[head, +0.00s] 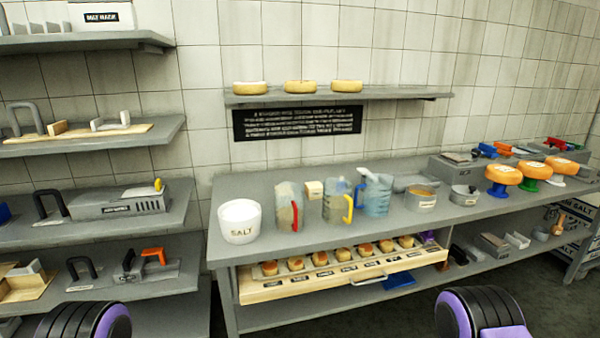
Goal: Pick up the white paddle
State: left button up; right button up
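I cannot make out a white paddle with certainty. A small white tool with an upright part (111,123) lies on a wooden board on the left shelves; its exact shape is too small to tell. On the counter stand a white salt bucket (239,232), a clear jug with a red handle (286,207), a jug with a yellow handle (336,203) and a blue jug (376,196). Neither gripper shows; only rounded black and purple parts of my arms are at the bottom edge.
The grey counter (460,215) runs along the wall. A wooden tray (285,291) with several small cheeses sits below its front. Cheese wheels on coloured stands (503,175) are at the right. A wall shelf (405,95) is above; grey shelves with tools fill the left.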

aim_at(362, 171)
jog(key=u, duration=0.5)
jog(key=i, duration=0.75)
jog(key=z, duration=1.3)
